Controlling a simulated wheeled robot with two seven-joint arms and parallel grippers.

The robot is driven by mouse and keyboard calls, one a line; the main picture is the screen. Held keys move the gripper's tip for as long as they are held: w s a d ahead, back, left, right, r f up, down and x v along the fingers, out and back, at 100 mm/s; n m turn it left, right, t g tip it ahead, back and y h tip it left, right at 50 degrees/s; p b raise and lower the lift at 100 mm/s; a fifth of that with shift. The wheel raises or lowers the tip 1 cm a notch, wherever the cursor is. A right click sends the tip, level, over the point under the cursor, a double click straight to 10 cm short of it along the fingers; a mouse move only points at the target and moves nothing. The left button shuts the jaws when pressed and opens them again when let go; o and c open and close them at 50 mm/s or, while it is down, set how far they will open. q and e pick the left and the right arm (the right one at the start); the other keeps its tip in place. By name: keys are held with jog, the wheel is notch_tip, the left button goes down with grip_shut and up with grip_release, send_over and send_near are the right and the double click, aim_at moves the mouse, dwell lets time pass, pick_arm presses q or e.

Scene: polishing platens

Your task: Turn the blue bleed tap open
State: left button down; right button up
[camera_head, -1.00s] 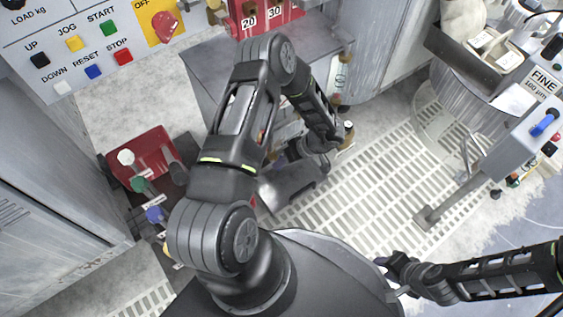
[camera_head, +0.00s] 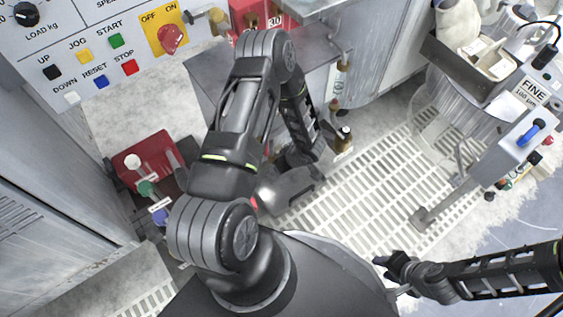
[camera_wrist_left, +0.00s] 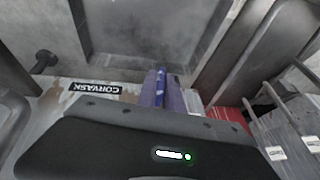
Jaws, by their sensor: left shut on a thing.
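A blue knob (camera_head: 158,214) shows low on the left in the head view, below a green knob (camera_head: 146,188) and a white knob (camera_head: 133,161) beside a red box. In the left wrist view, a blue-violet upright piece (camera_wrist_left: 165,92) stands just beyond the dark gripper body, at the jaws; it looks like the blue tap. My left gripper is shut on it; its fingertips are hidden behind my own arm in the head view. My right gripper (camera_head: 382,263) hangs at the lower right, away from the knobs; its jaw opening is too small to judge.
The red box (camera_head: 148,158) stands on the floor by a grey cabinet (camera_head: 60,190). A control panel (camera_head: 115,45) is above it. A FINE station (camera_head: 515,135) with another blue lever (camera_head: 532,132) stands at the right.

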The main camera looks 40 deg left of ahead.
pick_arm(q)
jog(key=shift+a+t+b, duration=0.15)
jog(key=shift+t+b, duration=0.15)
jog(key=shift+t, duration=0.5)
jog(key=c, duration=1.5)
grip_release()
jog(key=p+v, duration=0.3)
jog(key=v, duration=0.5)
jog(key=shift+a, duration=0.1)
